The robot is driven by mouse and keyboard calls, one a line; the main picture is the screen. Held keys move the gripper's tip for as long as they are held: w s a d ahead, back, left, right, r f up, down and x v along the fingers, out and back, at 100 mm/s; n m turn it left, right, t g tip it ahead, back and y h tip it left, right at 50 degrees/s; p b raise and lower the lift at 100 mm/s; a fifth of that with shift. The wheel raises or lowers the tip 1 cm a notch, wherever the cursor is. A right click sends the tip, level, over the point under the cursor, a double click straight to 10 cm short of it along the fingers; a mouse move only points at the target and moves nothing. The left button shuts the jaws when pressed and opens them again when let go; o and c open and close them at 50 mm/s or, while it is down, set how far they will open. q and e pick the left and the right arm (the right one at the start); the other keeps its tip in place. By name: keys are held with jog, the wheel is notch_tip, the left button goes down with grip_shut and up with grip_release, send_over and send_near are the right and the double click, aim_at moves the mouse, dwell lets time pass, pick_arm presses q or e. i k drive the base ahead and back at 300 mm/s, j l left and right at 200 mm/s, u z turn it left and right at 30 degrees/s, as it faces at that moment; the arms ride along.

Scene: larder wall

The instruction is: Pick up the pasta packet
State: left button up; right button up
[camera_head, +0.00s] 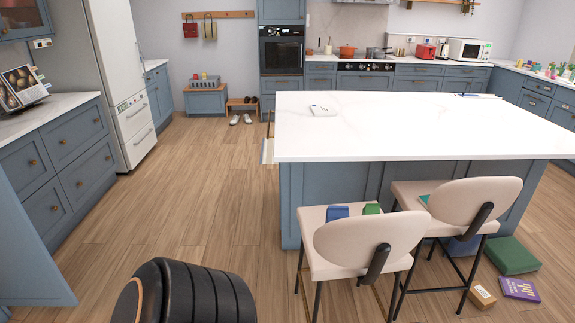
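I cannot make out a pasta packet in this view. No larder wall shelf with packets shows clearly. Neither of my grippers is in view.
A white-topped island (400,125) fills the right middle. Two cream chairs (370,240) (472,205) stand at its front; blue and green items lie on the left seat. A green box (511,256), purple book (520,289) and small brown box (482,294) lie at right. Floor left of the island is clear.

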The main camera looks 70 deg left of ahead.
aim_at(333, 213)
jog(key=u, duration=1.75)
jog(key=i+u, duration=0.2)
jog(key=i, duration=0.7)
